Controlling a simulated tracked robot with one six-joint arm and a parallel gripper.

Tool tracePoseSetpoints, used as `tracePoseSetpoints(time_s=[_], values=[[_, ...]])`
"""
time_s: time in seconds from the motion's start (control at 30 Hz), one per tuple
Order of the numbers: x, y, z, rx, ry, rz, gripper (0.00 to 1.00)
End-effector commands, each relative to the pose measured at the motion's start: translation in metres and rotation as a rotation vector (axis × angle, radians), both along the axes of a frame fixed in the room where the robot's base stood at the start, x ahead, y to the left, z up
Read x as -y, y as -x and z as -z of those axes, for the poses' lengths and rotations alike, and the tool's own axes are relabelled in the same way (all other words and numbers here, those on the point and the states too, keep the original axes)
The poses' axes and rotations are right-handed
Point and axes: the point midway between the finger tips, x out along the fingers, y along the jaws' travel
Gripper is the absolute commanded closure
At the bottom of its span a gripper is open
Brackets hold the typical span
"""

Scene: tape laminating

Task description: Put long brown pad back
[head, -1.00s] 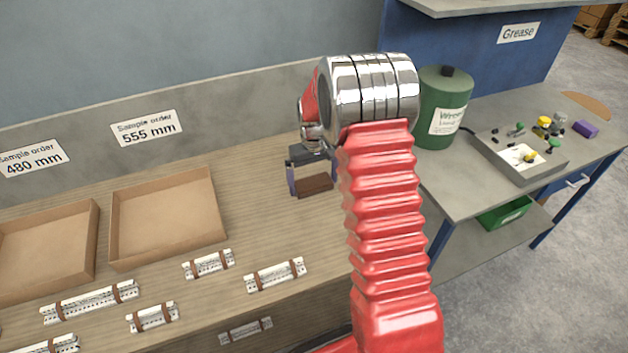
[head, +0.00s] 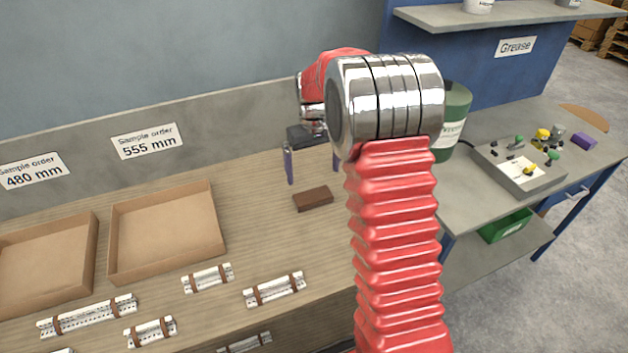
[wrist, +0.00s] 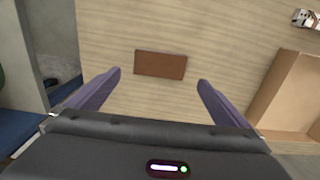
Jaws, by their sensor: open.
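The long brown pad (head: 313,199) lies flat on the wooden bench top, a little right of the cardboard trays in the head view. In the wrist view the brown pad (wrist: 160,65) lies ahead of the fingertips and between their lines. My gripper (head: 312,178) is open and empty, above and behind the pad in the head view. Its two purple fingers are spread wide in the wrist view (wrist: 160,78), apart from the pad. Part of the right finger is hidden by my red arm in the head view.
Two open cardboard trays (head: 168,277) stand at the left of the bench. Several silver rails with brown bands (head: 274,289) lie along the front. A green canister (head: 456,108) and a grey parts tray (head: 519,168) are at the right. The bench around the pad is clear.

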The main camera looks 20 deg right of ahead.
Motion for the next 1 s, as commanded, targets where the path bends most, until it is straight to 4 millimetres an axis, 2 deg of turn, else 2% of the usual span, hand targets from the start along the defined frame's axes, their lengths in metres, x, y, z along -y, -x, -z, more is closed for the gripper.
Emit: tracePoseSetpoints(time_s=[0.2, 0.83, 1.0], values=[[0.000, 0.000, -0.016, 0.000, 0.000, 0.000, 0.00], [-0.001, 0.000, -0.019, 0.002, 0.000, -0.001, 0.00], [-0.008, 0.009, -0.035, 0.021, 0.004, -0.001, 0.00]])
